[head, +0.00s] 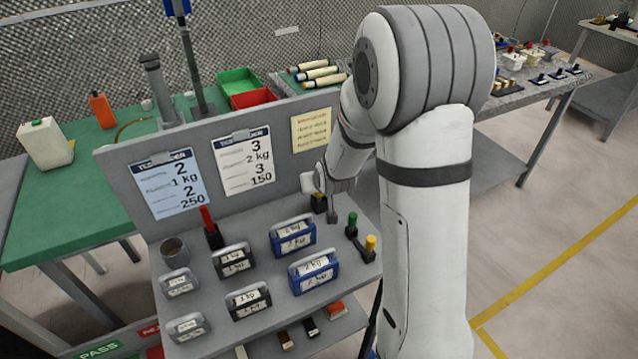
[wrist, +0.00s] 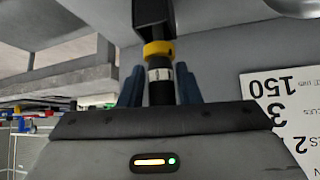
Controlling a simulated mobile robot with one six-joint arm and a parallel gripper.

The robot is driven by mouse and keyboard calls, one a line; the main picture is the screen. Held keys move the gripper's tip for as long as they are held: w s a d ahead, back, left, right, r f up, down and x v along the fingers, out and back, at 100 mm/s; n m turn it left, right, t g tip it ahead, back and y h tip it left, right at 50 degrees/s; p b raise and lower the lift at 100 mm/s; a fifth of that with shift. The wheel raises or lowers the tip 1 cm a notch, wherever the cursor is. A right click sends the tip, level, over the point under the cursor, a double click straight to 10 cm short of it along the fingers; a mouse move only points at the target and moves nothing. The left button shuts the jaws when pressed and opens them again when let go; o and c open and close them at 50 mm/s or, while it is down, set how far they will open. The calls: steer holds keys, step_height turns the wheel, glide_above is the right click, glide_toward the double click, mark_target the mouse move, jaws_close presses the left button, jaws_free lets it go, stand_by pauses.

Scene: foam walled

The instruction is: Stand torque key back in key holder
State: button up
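In the wrist view, the torque key (wrist: 160,82) has a dark shaft with a pale marked band and a yellow collar. It stands between the two blue fingers of my gripper (wrist: 160,88), which close in on it from both sides. A black block (wrist: 152,14), apparently the key holder, lies directly beyond the yellow collar, in line with the key. I cannot tell how far the key sits in it. In the head view, a small dark block (head: 318,204) with a yellowish top shows beside my gripper (head: 334,213) at the panel's foot; my arm hides part of this area.
A red-handled tool (head: 208,222) stands in a black block at the left. Blue cases (head: 313,272) and dark cases (head: 248,301) sit in front. Green and yellow-topped pegs (head: 370,243) stand close to the right. The upright panel (head: 290,165) with paper sheets rises behind.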

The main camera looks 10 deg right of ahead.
steer(key=o, duration=0.4)
steer(key=shift+c, duration=0.2)
steer(key=v, duration=0.8)
steer(key=shift+b, duration=0.3)
steer(key=s+d+r+g, duration=0.1)
steer(key=s+r+g, duration=0.2)
steer(key=s, duration=0.8)
steer(key=s+d+r+g, duration=0.1)
steer(key=s+r, duration=0.4)
steer(key=s, duration=0.7)
steer(key=shift+d+m+g, duration=0.2)
steer(key=shift+m+g, duration=0.1)
steer(key=shift+g, duration=0.6)
